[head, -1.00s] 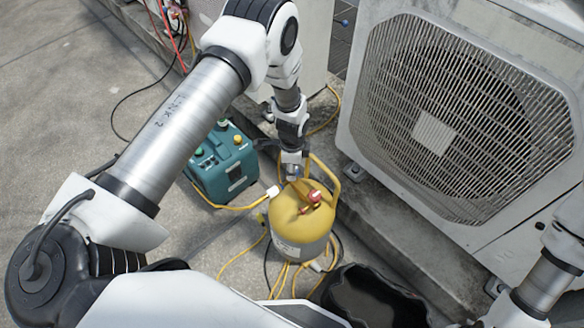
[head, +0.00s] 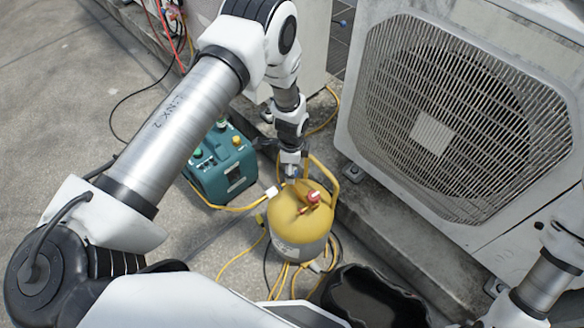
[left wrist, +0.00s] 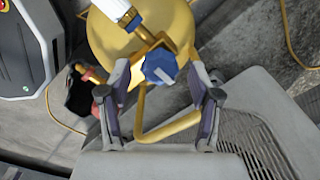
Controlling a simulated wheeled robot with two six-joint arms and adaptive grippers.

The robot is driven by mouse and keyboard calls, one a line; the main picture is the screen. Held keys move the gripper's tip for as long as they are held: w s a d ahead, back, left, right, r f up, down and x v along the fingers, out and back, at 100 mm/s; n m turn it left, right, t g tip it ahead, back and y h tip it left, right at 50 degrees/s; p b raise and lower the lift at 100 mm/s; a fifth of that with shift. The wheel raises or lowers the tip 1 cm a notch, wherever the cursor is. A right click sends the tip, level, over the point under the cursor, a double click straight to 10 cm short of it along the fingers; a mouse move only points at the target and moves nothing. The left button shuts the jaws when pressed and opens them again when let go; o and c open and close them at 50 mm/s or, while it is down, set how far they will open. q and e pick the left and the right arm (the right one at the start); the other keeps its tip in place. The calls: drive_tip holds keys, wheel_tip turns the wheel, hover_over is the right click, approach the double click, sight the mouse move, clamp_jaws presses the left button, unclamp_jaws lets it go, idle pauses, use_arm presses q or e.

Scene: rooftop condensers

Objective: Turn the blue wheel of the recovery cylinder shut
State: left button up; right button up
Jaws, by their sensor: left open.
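The yellow recovery cylinder (head: 300,235) stands upright on the roof floor, with a yellow handle and a red knob (head: 314,197) on top. Its blue wheel (left wrist: 160,66) shows in the left wrist view, and my gripper hides it in the head view. My left gripper (head: 290,178) is over the cylinder top. In the left wrist view its open fingers (left wrist: 160,78) stand on either side of the blue wheel, with gaps visible; I cannot tell whether they are level with it. My right arm shows at the lower right, its gripper out of view.
A teal recovery machine (head: 222,165) sits left of the cylinder. A large condenser unit (head: 360,140) stands on a kerb to the right. Yellow hoses (head: 240,262) lie around the cylinder base. A dark open container (head: 372,295) is in front.

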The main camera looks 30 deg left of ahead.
use_arm(q)
wheel_tip(320, 180, up, 12)
drive_tip(key=shift+f, duration=0.15)
idle(0.4)
